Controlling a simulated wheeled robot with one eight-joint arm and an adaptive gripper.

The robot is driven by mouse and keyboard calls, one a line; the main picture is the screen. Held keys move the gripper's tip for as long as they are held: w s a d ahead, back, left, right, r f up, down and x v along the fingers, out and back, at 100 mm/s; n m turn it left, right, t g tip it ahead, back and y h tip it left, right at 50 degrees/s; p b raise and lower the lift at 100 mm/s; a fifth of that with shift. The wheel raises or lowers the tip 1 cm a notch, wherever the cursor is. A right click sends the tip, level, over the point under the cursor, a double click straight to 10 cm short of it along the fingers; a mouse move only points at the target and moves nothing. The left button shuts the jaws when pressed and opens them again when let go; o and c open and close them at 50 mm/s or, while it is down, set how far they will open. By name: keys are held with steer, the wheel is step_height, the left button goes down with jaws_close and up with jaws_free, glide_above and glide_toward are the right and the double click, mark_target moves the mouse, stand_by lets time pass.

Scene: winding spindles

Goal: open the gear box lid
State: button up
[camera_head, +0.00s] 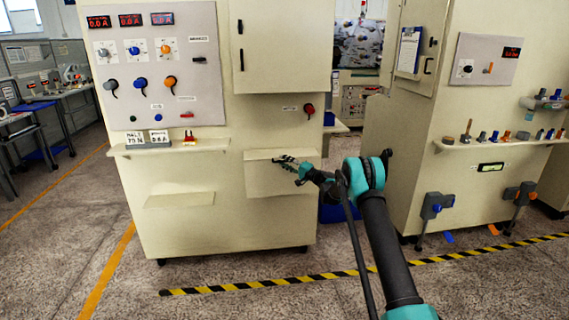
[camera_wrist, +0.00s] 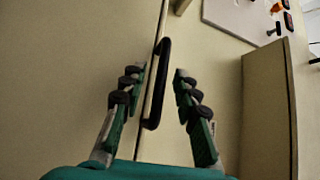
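The gear box lid appears to be the pale cream panel (camera_head: 262,181) low on the front of the middle cabinet in the head view, and it looks closed. My gripper (camera_head: 287,161) is at this panel's upper edge and covers part of it. In the wrist view, a black bar handle (camera_wrist: 157,85) stands beside a thin straight seam in a cream surface. My gripper (camera_wrist: 161,74) is open there, with one finger on each side of the handle. I cannot tell whether either finger touches it.
A control panel (camera_head: 160,70) with knobs and displays is on the cabinet above a narrow ledge (camera_head: 205,145). A red knob (camera_head: 309,108) sits above the lid. Another cabinet (camera_head: 400,130) stands to the right. Black-and-yellow tape (camera_head: 240,286) marks the clear floor in front.

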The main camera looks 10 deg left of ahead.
steer(key=shift+a, duration=0.15)
steer(key=shift+c, duration=0.5)
jaws_close()
steer(key=shift+r, duration=0.1)
